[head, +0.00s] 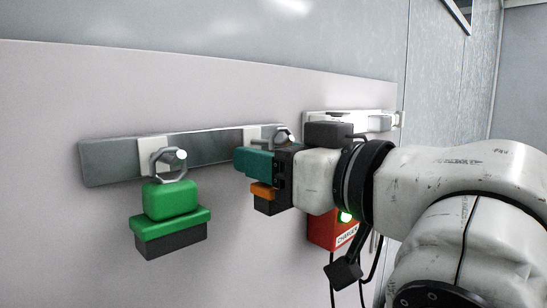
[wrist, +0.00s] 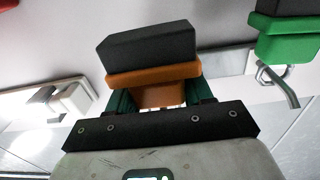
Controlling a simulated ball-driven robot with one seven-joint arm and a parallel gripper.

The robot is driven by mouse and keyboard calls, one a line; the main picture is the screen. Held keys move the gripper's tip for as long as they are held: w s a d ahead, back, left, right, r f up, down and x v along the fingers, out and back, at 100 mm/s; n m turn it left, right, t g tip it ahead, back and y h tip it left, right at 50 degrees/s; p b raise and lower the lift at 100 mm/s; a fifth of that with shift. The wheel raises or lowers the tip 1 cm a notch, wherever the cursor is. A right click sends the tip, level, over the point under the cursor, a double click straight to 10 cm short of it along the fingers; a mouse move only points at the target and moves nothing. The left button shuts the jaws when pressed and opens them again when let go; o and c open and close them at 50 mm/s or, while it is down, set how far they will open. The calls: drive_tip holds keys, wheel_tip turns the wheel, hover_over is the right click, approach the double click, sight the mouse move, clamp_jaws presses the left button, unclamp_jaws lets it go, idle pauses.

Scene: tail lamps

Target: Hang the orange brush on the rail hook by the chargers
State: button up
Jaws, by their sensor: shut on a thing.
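The orange brush (head: 262,190) has an orange body and a black bristle block below it. My gripper (head: 254,162), with teal fingers, is shut on it. In the wrist view, the orange brush (wrist: 152,74) sits between the two teal fingers, its black block facing up in the picture. The metal rail (head: 215,147) carries two hooks on white plates. The right hook (head: 285,135) is just behind and above my gripper and partly hidden. I cannot tell whether the brush's loop touches it. The red charger box (head: 345,235) is partly hidden behind my arm.
A green brush (head: 172,200) hangs on the rail's left hook (head: 170,162); it also shows in the wrist view (wrist: 285,35). A white wall unit (head: 345,121) is at the right. Dark cables hang below my arm.

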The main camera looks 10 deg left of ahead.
drive_tip(key=shift+w+a, duration=0.2)
drive_tip(key=shift+a, duration=0.1)
drive_tip(key=shift+d, duration=0.1)
drive_tip(key=shift+s+d, duration=0.3)
drive_tip(key=shift+d, duration=0.05)
drive_tip(key=shift+w+a, duration=0.15)
drive_tip(key=shift+a, duration=0.1)
idle(1.3)
drive_tip(key=shift+w+a, duration=0.2)
drive_tip(key=shift+s+d, duration=0.1)
drive_tip(key=shift+d, duration=0.05)
drive_tip(key=shift+s+d, duration=0.25)
drive_tip(key=shift+d, duration=0.05)
drive_tip(key=shift+f, duration=0.15)
idle(1.2)
